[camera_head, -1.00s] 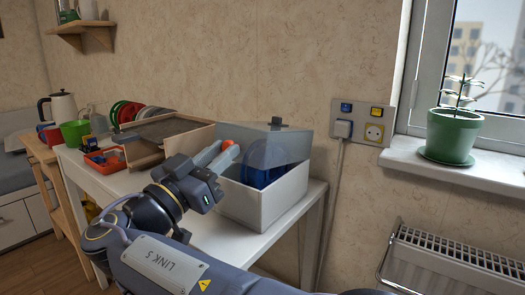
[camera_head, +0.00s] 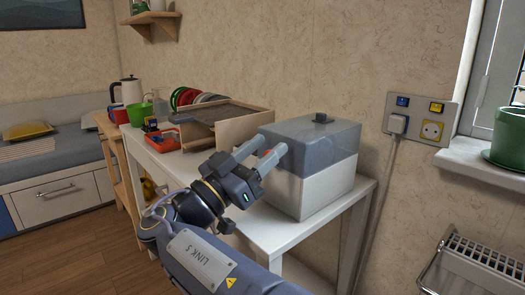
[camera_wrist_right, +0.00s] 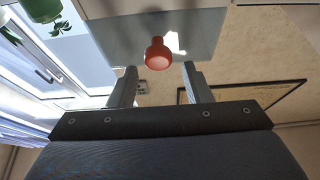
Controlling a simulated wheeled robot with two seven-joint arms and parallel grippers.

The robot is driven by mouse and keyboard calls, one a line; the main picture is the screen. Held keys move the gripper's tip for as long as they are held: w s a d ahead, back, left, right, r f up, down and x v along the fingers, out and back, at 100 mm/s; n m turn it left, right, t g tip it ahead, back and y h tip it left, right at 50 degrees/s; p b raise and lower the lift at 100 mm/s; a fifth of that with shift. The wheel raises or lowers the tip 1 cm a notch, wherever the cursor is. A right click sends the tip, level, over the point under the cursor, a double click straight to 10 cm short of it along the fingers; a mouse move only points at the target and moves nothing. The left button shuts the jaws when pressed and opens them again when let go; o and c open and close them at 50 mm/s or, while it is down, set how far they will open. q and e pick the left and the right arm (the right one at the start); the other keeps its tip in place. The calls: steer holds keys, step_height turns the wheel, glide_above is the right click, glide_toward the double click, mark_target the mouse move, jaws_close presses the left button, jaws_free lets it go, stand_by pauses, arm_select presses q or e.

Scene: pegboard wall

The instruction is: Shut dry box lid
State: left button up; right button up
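The dry box (camera_head: 318,193) is a white box on the white table. Its translucent grey lid (camera_head: 320,137) lies level over it, and I see no gap at the seam on the visible sides. A dark latch sits on top. An orange knob (camera_head: 269,153) is at the lid's left side, partly hidden by a finger; it also shows in the right wrist view (camera_wrist_right: 158,54). My right gripper (camera_head: 270,147) is beside the knob. In the wrist view its fingers (camera_wrist_right: 160,75) are apart, with the knob just beyond their tips and nothing held. My left gripper is not in view.
A wooden tray (camera_head: 236,130), a red bin (camera_head: 163,140) and a green cup (camera_head: 139,114) stand further left on the table. A wall socket panel (camera_head: 419,117) and a plant pot (camera_head: 508,140) are at right. The table's front strip (camera_head: 270,232) is clear.

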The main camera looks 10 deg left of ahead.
steer(key=shift+s, duration=0.1)
steer(key=p+v, duration=0.1)
steer(key=v, duration=0.6)
steer(key=shift+s+a+f+p, duration=0.15)
steer(key=shift+s+a+p, duration=0.05)
steer(key=shift+s+p, duration=0.1)
